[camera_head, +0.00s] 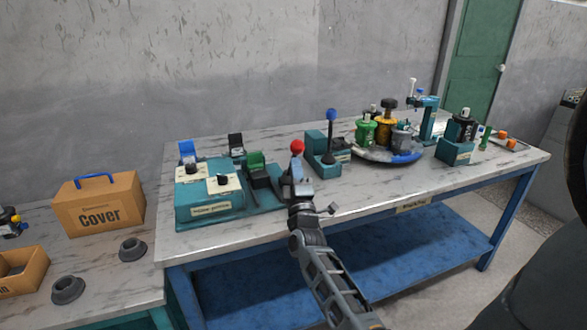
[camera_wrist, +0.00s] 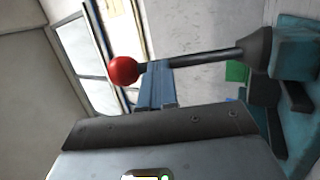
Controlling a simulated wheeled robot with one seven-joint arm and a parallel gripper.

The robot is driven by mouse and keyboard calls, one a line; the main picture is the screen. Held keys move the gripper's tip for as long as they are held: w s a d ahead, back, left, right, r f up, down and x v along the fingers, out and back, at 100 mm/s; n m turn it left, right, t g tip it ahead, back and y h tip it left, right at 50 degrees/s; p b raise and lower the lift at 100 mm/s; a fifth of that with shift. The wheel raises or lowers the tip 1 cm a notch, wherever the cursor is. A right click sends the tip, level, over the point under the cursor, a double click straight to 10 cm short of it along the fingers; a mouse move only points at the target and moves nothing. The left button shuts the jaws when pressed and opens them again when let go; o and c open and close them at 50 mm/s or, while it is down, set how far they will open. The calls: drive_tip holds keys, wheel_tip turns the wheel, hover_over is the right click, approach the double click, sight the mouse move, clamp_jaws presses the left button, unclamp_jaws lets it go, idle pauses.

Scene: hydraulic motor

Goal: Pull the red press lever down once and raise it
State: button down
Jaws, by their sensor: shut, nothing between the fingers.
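The red ball knob of the press lever (camera_head: 297,146) shows just above my gripper (camera_head: 297,170) in the head view. In the wrist view the red knob (camera_wrist: 124,70) sits at the end of a dark shaft (camera_wrist: 205,59), which runs to a dark collar (camera_wrist: 258,52) on a teal base (camera_wrist: 295,48). My gripper's fingers (camera_wrist: 157,68) are shut together, with their tips at the shaft close beside the knob. I cannot tell whether they touch it. In the head view my gripper and arm hide the lever's shaft and base.
A second lever with a blue knob (camera_head: 331,115) stands close to the right. A teal press unit (camera_head: 208,212) is at left, and a round turntable with coloured parts (camera_head: 372,154) at right. A "Cover" box (camera_head: 98,204) stands farther left. The table's front strip (camera_head: 380,192) is clear.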

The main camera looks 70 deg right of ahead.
drive_tip(key=w+p+x, duration=0.1)
drive_tip(key=p+x, duration=0.1)
drive_tip(key=x, duration=0.4)
drive_tip(key=shift+a+r, duration=0.3)
drive_tip(key=shift+a, duration=0.05)
drive_tip(key=shift+r, duration=0.15)
idle(0.3)
